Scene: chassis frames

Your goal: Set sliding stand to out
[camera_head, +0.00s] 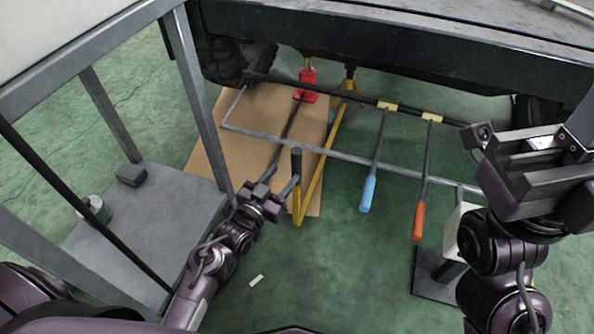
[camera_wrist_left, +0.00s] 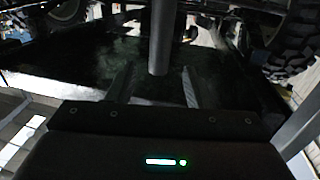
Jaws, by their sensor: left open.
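A yellow stand (camera_head: 349,84) stands under the vehicle. A yellow bar (camera_head: 322,160) runs from it toward me, and an upright black handle (camera_head: 296,162) rises at its near end. I take this to be the sliding stand. My left gripper (camera_head: 280,180) is open, just left of the handle. In the left wrist view a grey upright post (camera_wrist_left: 160,40), apparently the handle, stands between and beyond the open fingers (camera_wrist_left: 157,88); contact cannot be told. My right gripper (camera_head: 510,165) is at the right edge, away from the stand; its jaw state is unclear.
A red jack (camera_head: 307,80) stands on a brown board (camera_head: 240,138). A blue-handled lever (camera_head: 368,190) and an orange-handled lever (camera_head: 419,218) hang to the right. A grey metal frame and shelf (camera_head: 150,215) crowd the left. Green floor (camera_head: 330,260) in front is mostly clear.

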